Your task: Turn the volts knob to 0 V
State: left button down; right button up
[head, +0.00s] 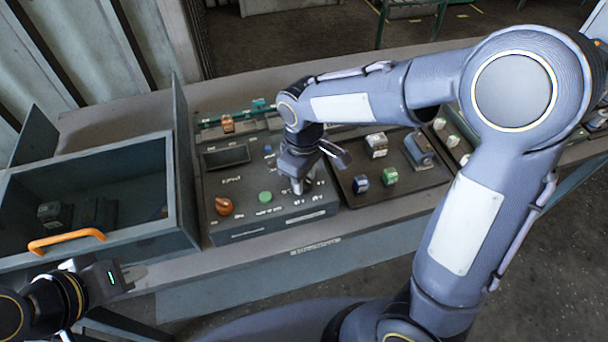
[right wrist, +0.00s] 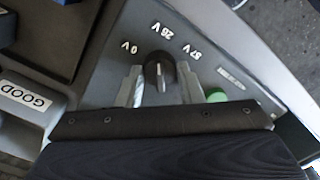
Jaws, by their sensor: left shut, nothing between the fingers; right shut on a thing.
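The volts knob (right wrist: 158,72) is black and sits on the grey control panel (head: 240,225). Labels for 0 V, 26 V and a third, higher voltage are printed around it in the right wrist view. A pale line shows on the knob, roughly in line with the 26 V label; which end is the pointer I cannot tell. My right gripper (right wrist: 161,88) is shut on the knob, one finger on each side. In the head view my right gripper (head: 298,190) hides the knob. My left gripper (head: 122,277) is shut and empty, in front of the grey bin.
The open grey bin (head: 185,190) with an orange handle (head: 66,241) stands left. A dark tray (head: 405,201) with several small parts lies right, near a GOOD label (right wrist: 25,97).

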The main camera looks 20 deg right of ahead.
jog(key=n, duration=0.5)
jog(key=shift+n, duration=0.3)
jog(key=shift+n+p, duration=0.45)
jog(key=shift+n, duration=1.75)
jog(key=o, duration=1)
notch_tip(320, 180, up, 8)
jog(key=shift+f, duration=0.1)
